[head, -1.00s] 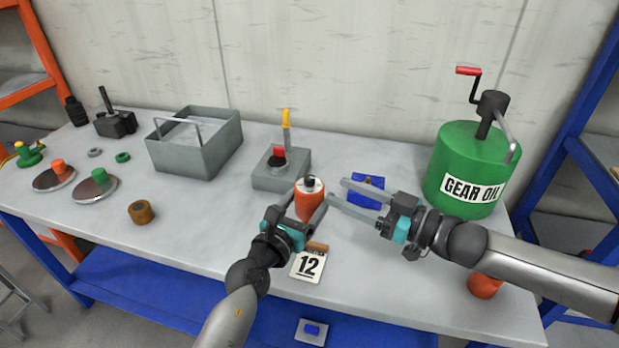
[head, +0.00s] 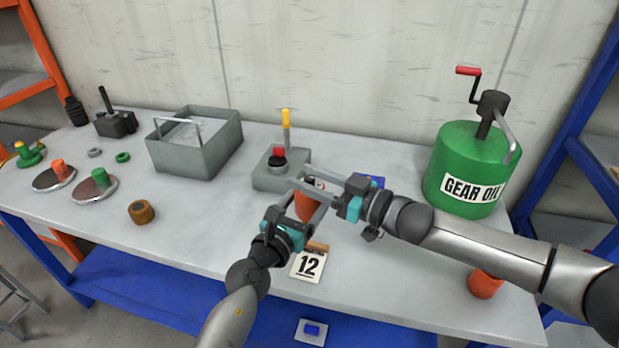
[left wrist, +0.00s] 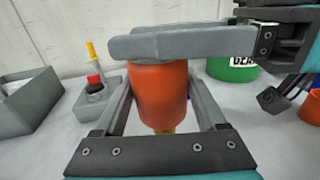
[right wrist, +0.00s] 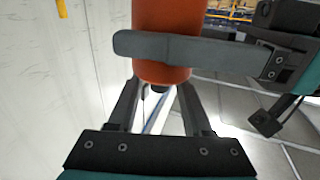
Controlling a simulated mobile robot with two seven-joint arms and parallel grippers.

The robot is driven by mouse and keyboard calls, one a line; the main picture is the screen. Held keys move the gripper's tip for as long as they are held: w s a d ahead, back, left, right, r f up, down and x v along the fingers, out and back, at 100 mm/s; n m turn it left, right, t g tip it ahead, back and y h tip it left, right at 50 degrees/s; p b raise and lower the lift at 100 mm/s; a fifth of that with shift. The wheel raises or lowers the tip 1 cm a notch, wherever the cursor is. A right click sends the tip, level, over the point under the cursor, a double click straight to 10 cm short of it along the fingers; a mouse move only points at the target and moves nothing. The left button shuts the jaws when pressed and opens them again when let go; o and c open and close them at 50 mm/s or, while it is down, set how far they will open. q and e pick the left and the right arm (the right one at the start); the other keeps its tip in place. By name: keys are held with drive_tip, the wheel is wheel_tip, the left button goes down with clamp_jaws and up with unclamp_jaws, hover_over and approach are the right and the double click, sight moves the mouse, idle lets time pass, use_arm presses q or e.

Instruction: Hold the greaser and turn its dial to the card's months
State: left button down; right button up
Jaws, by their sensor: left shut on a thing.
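The orange greaser (head: 304,207) stands upright near the table's middle. My left gripper (head: 305,209) is shut on its body, with a finger on each side in the left wrist view (left wrist: 160,95). My right gripper (head: 303,177) reaches in from the right at the height of the greaser's pale top (head: 318,184). Its fingers are apart, one on each side of the top; contact is not clear. They hide most of the dial, and its marks cannot be read.
A grey box with a yellow-topped lever (head: 285,135) stands just behind the greaser. A blue item (head: 374,180) is partly hidden behind my right gripper. The green GEAR OIL drum (head: 465,165) stands right, a grey open tray (head: 190,155) left. The front left tabletop is mostly clear.

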clamp_jaws()
use_arm(q)
drive_tip(key=shift+r, duration=0.1)
use_arm(e)
drive_tip(key=shift+n+g, duration=0.3)
drive_tip(key=shift+w+n+g+y, duration=0.1)
drive_tip(key=shift+n+g+y, duration=0.2)
drive_tip(key=shift+g+y, duration=0.1)
drive_tip(key=shift+n+g+y, duration=0.8)
drive_tip(key=shift+n+g, duration=0.5)
drive_tip(key=shift+g, duration=0.6)
drive_tip(key=shift+o, duration=0.8)
unclamp_jaws()
